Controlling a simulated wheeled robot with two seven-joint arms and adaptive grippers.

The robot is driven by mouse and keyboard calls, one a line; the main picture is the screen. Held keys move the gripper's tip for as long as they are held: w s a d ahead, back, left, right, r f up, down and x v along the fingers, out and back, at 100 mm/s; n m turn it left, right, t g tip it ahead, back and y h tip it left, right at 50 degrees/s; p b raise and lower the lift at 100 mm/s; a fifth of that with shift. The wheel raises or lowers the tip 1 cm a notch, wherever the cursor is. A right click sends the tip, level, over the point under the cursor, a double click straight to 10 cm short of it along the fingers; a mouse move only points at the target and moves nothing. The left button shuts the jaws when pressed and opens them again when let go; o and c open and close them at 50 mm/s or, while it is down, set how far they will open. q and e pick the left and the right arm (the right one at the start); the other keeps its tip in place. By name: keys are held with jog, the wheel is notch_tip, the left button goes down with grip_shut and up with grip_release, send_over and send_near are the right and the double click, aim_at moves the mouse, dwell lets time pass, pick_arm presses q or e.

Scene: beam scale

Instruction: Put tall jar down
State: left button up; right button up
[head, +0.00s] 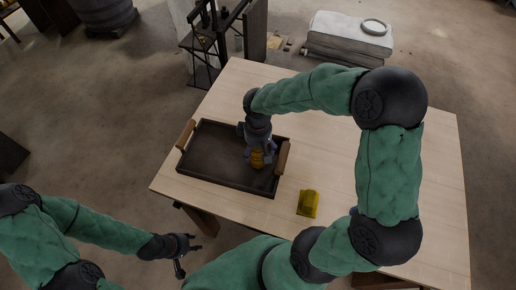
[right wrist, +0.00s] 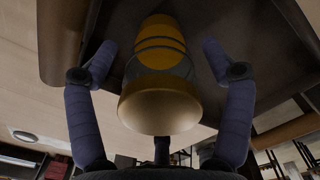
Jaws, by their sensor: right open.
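A yellow jar (head: 257,159) with dark bands is in the dark tray (head: 210,178), toward its right side. I take it for the tall jar. In the right wrist view the jar (right wrist: 160,75) is between the two spread fingers, its pale broad end toward the camera, with a gap to each finger. My right gripper (head: 255,150) is open around it, reaching down into the tray; it partly hides the jar in the head view. My left gripper (head: 188,254) is open and empty, off the table's front left edge.
The tray has wooden handles at its left (head: 186,134) and right (head: 282,158) ends. A second yellow object (head: 307,203) is on the table (head: 330,150), right of the tray. The table's right part is bare where my arm does not cover it.

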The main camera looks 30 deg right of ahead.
notch_tip(320, 180, up, 12)
jog(key=p, duration=0.4)
jog(key=shift+r, duration=0.2)
jog(key=shift+r, duration=0.1)
